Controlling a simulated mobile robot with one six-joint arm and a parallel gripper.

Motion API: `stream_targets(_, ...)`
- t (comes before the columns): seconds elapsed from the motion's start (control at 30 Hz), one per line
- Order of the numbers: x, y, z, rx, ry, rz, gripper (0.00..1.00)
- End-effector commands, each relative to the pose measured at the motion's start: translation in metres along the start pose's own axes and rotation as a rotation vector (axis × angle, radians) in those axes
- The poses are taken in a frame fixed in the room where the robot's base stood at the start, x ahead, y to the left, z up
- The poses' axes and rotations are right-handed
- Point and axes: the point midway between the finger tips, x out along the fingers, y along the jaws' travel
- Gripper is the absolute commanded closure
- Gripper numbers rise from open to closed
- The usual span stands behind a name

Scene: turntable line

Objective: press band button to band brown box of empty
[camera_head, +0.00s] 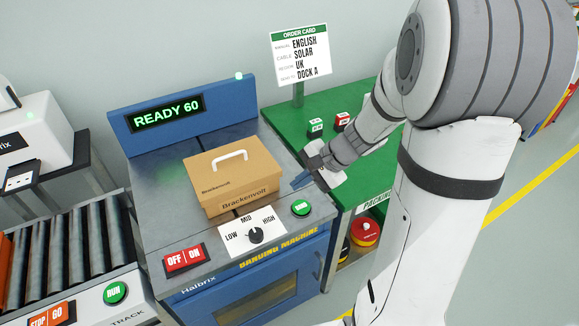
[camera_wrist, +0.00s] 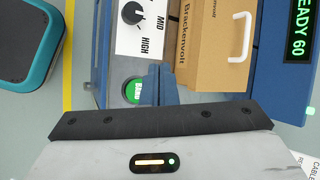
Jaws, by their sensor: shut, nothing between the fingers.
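A closed brown box (camera_head: 235,178) with a white handle and "Brackenvolt" print sits on the blue banding machine (camera_head: 290,262). The box also shows in the wrist view (camera_wrist: 205,45). A round green band button (camera_head: 301,208) is at the machine's right front, beside the LOW/MID/HIGH dial (camera_head: 255,236). In the wrist view the green button (camera_wrist: 132,91) is partly hidden by my fingers. My gripper (camera_head: 300,181) is shut and empty, a little behind and above the button. Its blue fingertips also show in the wrist view (camera_wrist: 158,76). I cannot tell whether they touch anything.
The machine's display (camera_head: 164,115) reads READY 60. A red OFF/ON switch (camera_head: 184,259) is at its left front. A roller track (camera_head: 70,250) with a green RUN button stands left. A green table (camera_head: 290,110) with an order card (camera_head: 299,56) stands right.

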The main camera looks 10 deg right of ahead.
Motion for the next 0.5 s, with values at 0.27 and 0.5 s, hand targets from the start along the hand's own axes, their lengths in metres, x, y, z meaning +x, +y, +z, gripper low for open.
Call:
stream_targets(0.27,0.027,-0.002,-0.064,0.303,-0.001,-0.156,1.0)
stream_targets(0.5,0.029,-0.002,-0.071,0.332,0.002,-0.174,1.0)
